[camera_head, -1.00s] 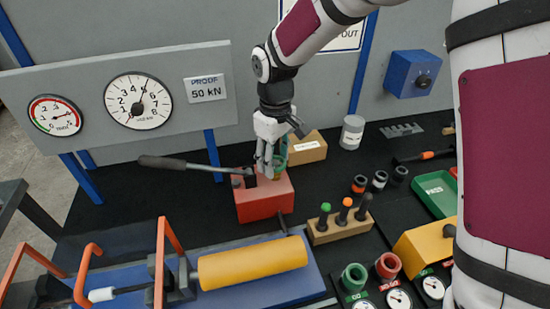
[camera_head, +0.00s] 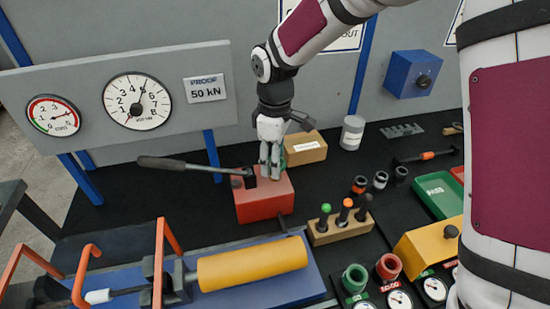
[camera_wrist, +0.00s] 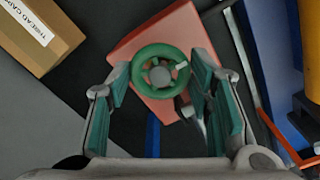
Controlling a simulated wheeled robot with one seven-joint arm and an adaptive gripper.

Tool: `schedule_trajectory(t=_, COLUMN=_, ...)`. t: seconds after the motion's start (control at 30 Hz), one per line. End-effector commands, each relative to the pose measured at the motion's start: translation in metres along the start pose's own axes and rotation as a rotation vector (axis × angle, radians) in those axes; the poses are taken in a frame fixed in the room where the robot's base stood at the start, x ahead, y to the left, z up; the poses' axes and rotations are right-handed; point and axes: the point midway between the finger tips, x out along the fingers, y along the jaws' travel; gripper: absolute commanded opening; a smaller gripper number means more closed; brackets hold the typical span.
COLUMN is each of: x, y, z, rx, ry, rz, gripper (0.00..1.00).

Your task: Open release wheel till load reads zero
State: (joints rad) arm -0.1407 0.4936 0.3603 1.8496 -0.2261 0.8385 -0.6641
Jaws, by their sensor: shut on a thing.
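The green release wheel (camera_wrist: 160,75) sits on top of the red pump block (camera_head: 266,204); it has a ring rim, spokes and a small pale tab. My gripper (camera_head: 270,165) reaches down over the block and hides most of the wheel in the head view. In the wrist view my gripper (camera_wrist: 162,85) has one finger on each side of the wheel and is shut on it. The large load dial (camera_head: 136,101) has its needle pointing up and slightly right, near 5. The smaller red-and-green gauge (camera_head: 53,116) has its needle to the right.
A pump lever (camera_head: 185,165) extends left from the block. A cardboard box (camera_head: 305,148) stands close behind my gripper. A yellow cylinder (camera_head: 252,264) lies in front on a blue bed. A peg rack (camera_head: 340,232) stands to the right.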

Motion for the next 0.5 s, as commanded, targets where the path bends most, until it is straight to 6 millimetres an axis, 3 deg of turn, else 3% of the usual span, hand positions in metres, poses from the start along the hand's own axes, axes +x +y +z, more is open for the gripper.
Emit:
schedule_trajectory(t=0.17, x=0.0001, y=0.0, z=0.0, rx=-0.003, ry=-0.001, rz=0.0, gripper=0.19)
schedule_trajectory(t=0.2, x=0.0001, y=0.0, z=0.0, rx=-0.003, ry=-0.001, rz=0.001, gripper=0.49)
schedule_trajectory(t=0.3, x=0.0001, y=0.0, z=0.0, rx=-0.002, ry=-0.001, rz=0.0, gripper=0.67)
schedule_trajectory(t=0.5, x=0.0001, y=0.0, z=0.0, rx=-0.001, ry=0.0, rz=0.0, gripper=0.67)
